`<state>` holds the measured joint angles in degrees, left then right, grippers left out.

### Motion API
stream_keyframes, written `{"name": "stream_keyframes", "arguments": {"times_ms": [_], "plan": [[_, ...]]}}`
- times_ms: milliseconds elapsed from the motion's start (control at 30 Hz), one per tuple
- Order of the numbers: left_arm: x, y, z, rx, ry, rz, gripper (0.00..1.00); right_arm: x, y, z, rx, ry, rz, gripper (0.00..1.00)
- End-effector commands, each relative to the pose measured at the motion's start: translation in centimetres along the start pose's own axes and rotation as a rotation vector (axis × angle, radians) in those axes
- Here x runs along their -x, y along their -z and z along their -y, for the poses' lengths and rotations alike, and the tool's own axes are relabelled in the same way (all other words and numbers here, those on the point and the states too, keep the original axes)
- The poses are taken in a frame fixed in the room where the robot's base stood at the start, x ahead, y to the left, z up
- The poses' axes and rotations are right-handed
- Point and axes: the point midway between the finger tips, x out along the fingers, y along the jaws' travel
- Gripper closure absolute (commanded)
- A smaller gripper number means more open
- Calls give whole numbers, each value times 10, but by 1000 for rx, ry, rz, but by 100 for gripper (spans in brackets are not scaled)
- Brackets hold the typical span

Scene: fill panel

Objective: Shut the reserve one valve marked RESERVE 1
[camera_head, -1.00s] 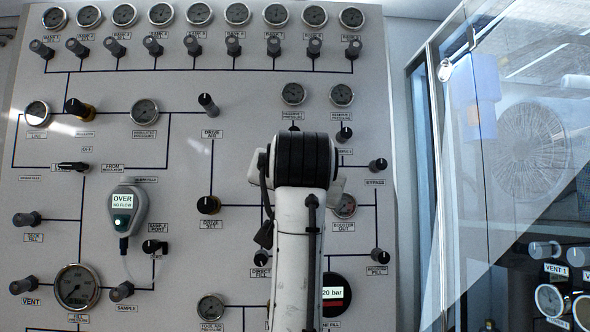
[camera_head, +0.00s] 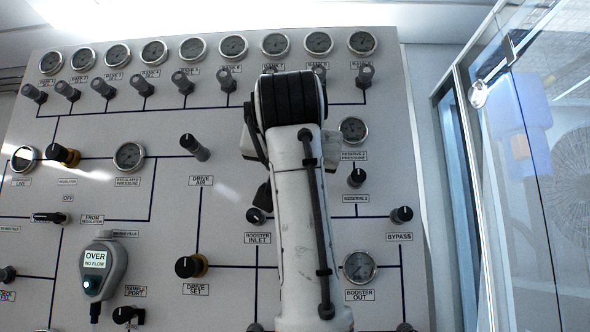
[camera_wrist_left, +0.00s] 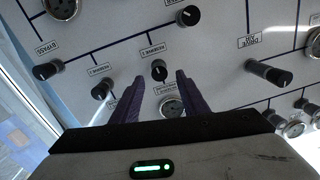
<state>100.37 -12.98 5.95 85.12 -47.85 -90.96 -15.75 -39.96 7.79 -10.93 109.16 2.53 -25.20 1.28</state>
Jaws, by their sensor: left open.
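The RESERVE 1 valve knob (camera_wrist_left: 158,70) is a small black knob with a white pointer mark. In the left wrist view it lies between and just beyond the fingertips of my left gripper (camera_wrist_left: 157,78), which is open and empty. I see no finger touching the knob. Its label (camera_wrist_left: 153,51) shows upside down above it there. In the head view my left arm (camera_head: 298,210) hides this knob and the gripper's fingers. The RESERVE 2 knob (camera_head: 356,177) shows right of the arm, and also in the left wrist view (camera_wrist_left: 102,89). My right gripper is not in view.
The grey panel (camera_head: 230,300) holds several other knobs and gauges. The BYPASS knob (camera_head: 401,214) and the BOOSTER INLET knob (camera_head: 257,215) are nearby. A gauge (camera_wrist_left: 172,106) sits partly between my fingers in the wrist view. A glass-fronted enclosure (camera_head: 540,200) stands at the right.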

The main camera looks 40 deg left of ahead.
Motion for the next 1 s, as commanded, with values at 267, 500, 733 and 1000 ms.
{"name": "stream_keyframes", "arguments": {"times_ms": [267,500,733,1000], "plan": [[-37,1,0,-2,0,1,60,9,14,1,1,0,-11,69],[-42,0,0,0,-1,-1,60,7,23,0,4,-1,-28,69],[-42,0,0,0,0,-1,78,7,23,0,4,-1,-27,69],[-42,0,0,-4,-1,-1,100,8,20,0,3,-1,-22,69]]}}
